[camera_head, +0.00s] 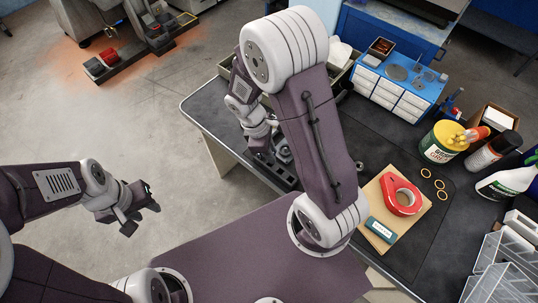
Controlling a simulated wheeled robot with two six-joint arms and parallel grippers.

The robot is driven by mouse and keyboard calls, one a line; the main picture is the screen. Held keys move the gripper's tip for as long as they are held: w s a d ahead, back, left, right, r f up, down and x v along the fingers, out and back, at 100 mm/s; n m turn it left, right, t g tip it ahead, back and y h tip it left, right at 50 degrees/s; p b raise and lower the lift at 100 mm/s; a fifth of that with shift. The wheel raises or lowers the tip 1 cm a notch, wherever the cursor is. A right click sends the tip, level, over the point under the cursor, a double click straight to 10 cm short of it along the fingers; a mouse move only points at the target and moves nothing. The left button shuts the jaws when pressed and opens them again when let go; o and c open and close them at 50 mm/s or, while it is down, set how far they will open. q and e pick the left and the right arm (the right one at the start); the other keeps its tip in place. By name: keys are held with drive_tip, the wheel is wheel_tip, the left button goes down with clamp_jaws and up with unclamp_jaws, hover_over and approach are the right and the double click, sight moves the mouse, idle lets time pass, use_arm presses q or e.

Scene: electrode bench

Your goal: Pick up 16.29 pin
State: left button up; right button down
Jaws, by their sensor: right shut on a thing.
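My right gripper (260,148) is low over the dark rack (284,176) near the left edge of the bench. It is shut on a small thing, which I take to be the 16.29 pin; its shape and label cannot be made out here. My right arm hides part of the rack and the bench around it. My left gripper (143,208) is open and empty, over the floor to the left of the bench, well away from the rack.
A blue drawer unit (399,82) stands at the back. Clear bins (501,268) stand front right.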

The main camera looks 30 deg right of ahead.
drive_tip(key=s+d+r+b, duration=0.1)
drive_tip(key=s+d+r, duration=0.3)
drive_tip(key=s, duration=0.6)
wheel_tip(320, 180, up, 2)
drive_tip(key=shift+r+b, duration=0.2)
drive_tip(key=shift+b, duration=0.15)
drive_tip(key=shift+s+d, duration=0.15)
